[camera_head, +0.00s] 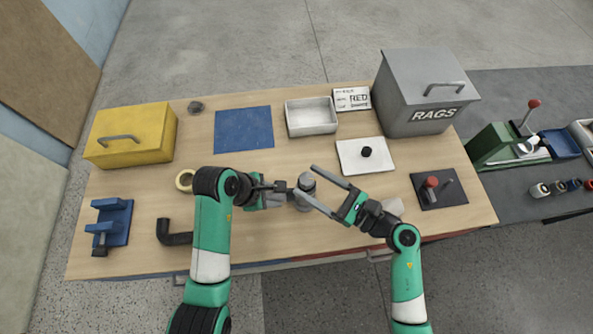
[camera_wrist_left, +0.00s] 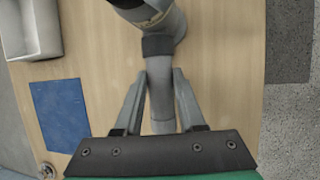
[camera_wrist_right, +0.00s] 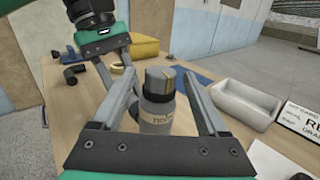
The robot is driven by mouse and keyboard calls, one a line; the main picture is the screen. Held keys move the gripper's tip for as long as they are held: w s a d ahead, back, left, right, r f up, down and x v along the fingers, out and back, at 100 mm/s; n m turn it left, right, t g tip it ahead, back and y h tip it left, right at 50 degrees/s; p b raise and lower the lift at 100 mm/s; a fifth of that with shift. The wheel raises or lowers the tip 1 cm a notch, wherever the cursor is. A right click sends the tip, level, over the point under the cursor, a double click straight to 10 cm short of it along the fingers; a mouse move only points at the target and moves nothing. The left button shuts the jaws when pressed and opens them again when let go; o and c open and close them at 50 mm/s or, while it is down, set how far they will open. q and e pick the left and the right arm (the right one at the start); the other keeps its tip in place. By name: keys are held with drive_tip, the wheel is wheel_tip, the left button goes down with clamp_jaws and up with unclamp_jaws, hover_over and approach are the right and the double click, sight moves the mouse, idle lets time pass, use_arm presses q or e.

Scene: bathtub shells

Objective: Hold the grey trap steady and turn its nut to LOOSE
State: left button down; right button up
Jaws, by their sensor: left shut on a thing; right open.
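The grey trap (camera_head: 305,201) stands near the middle of the wooden table. My left gripper (camera_wrist_left: 158,76) is shut on its grey side pipe (camera_wrist_left: 162,112), seen in the left wrist view. The round grey nut (camera_wrist_right: 160,80) tops the body in the right wrist view and carries a thin pale mark. A pale label (camera_wrist_right: 156,119) below it is too small to read surely. My right gripper (camera_wrist_right: 157,73) is open, its fingers on either side of the nut with visible gaps. The trap's far side is hidden.
A black elbow (camera_head: 174,236), tape ring (camera_head: 185,181) and blue stand (camera_head: 112,222) lie left. A blue mat (camera_head: 243,129), white tray (camera_head: 311,117) and RAGS box (camera_head: 425,95) stand behind. A white plate (camera_head: 364,156) and dark pad (camera_head: 439,189) lie right.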

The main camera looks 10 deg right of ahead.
drive_tip(key=x, duration=0.4)
drive_tip(key=shift+w+a, duration=0.25)
drive_tip(key=shift+a, duration=0.05)
clamp_jaws()
